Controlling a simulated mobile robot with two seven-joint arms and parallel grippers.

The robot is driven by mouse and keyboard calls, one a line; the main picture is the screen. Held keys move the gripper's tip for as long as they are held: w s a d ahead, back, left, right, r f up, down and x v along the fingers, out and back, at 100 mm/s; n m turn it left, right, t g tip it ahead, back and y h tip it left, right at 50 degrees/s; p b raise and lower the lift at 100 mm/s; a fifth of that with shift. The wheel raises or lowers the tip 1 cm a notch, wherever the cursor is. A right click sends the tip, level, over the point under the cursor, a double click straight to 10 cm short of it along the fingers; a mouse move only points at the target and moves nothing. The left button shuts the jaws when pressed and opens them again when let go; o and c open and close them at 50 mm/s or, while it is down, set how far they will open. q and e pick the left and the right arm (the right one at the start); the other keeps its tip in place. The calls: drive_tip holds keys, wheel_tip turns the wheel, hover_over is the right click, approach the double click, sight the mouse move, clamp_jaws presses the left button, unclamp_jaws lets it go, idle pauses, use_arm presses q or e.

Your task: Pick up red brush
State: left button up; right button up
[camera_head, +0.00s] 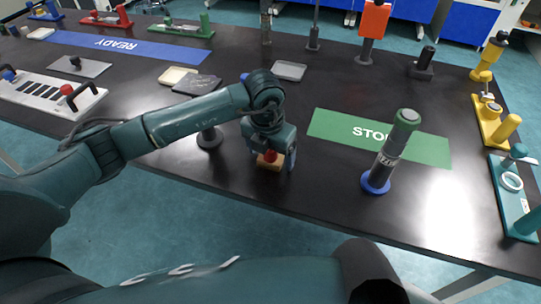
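The red brush (270,156) is near the front edge of the black table, with a red grip on a light wooden base. My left gripper (271,158) points down over it. Its fingers are spread to either side of the brush, and a gap shows between the red grip and the right-hand finger. The gripper hides the top of the brush. My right gripper is not in view.
A dark cylinder tool on a blue base (376,183) stands to the right, by the green STOP mat (330,124). A dark post (209,138) stands left of the gripper. Flat trays (289,70) lie behind. Yellow and teal fixtures line the right edge.

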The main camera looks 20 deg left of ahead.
use_arm(q)
drive_tip(key=c, duration=1.1)
drive_tip(key=shift+o, duration=0.2)
drive_tip(key=shift+r, duration=0.15)
wheel_tip(320, 180, up, 10)
drive_tip(key=shift+f, duration=0.1)
drive_tip(key=o, duration=0.4)
drive_tip(key=shift+c, duration=1.3)
drive_tip(key=shift+s, duration=0.1)
